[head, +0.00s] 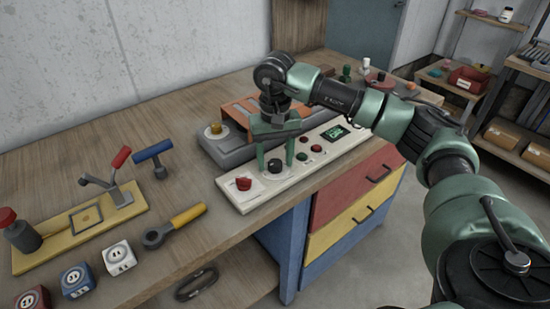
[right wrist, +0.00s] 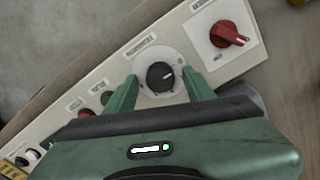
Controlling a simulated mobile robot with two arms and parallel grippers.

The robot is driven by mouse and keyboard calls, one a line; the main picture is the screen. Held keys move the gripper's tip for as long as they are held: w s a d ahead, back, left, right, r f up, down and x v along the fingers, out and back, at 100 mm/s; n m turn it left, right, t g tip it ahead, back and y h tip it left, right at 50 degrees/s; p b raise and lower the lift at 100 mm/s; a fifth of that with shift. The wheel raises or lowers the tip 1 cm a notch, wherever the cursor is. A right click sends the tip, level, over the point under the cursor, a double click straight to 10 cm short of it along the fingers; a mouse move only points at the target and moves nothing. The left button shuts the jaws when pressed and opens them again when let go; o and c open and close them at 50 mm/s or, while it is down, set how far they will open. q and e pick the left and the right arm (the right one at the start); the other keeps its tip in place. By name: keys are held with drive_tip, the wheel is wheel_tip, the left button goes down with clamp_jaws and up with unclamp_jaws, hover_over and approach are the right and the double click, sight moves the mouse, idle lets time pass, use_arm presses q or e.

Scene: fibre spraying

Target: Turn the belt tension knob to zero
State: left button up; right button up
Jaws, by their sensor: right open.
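A black round knob (head: 275,166) with a pale pointer mark sits on a white dial on the control panel (head: 243,197). In the right wrist view the knob (right wrist: 160,76) has its mark pointing up and to the right. Its label is too blurred to read, so I cannot confirm it is the belt tension knob. My right gripper (head: 275,158) points down over the panel, open. Its two green fingers (right wrist: 162,90) stand on either side of the dial, with a visible gap to the knob. My left gripper is not in view.
A red rotary switch (right wrist: 228,35) sits beside the knob on the panel. Red and green buttons and a small green display (head: 335,132) lie on its other side. A grey machine (head: 228,150) with a yellow knob stands behind. A yellow-handled wrench (head: 175,226) lies to the left.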

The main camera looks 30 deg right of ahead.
sight(276, 163)
wheel_tip(276, 163, up, 8)
drive_tip(key=shift+f+b, duration=0.1)
drive_tip(key=shift+b, duration=0.25)
drive_tip(key=shift+s+f, duration=0.1)
idle(0.4)
